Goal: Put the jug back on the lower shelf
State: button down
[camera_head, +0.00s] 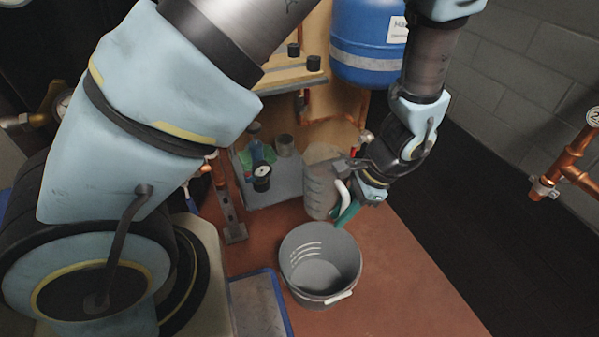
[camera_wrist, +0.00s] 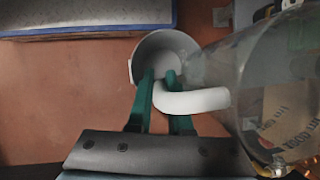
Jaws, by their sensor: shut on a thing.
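The clear jug (camera_head: 320,188) with a white handle (camera_head: 343,194) is at the middle of the head view, above and behind the grey bucket. In the wrist view the jug (camera_wrist: 275,85) fills the right side, and its white handle (camera_wrist: 192,101) runs between the green fingers. My gripper (camera_head: 347,212) is shut on the handle; its fingers also show in the wrist view (camera_wrist: 163,95). Whether the jug touches anything beneath is unclear.
A grey bucket (camera_head: 320,262) stands on the red-brown floor below the jug. A blue-edged tray (camera_head: 258,303) lies left of it. A blue tank (camera_head: 362,66) hangs above, and copper pipes (camera_head: 574,157) are at the right. Bare floor lies right of the bucket.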

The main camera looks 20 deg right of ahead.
aim_at(325, 146)
jog(key=w+a+b, duration=0.2)
jog(key=w, duration=1.7)
notch_tip(325, 146, down, 7)
jog(key=b, duration=0.2)
jog(key=shift+s+d, duration=0.2)
jog(key=shift+s, duration=0.1)
jog(key=c, duration=1.3)
grip_release()
jog(key=shift+f, duration=0.15)
jog(key=o, duration=0.5)
jog(key=shift+c, duration=0.2)
jog(key=p+v, duration=0.2)
jog(key=v, duration=1)
jog(key=shift+r+p, duration=0.2)
jog(key=shift+p, duration=0.2)
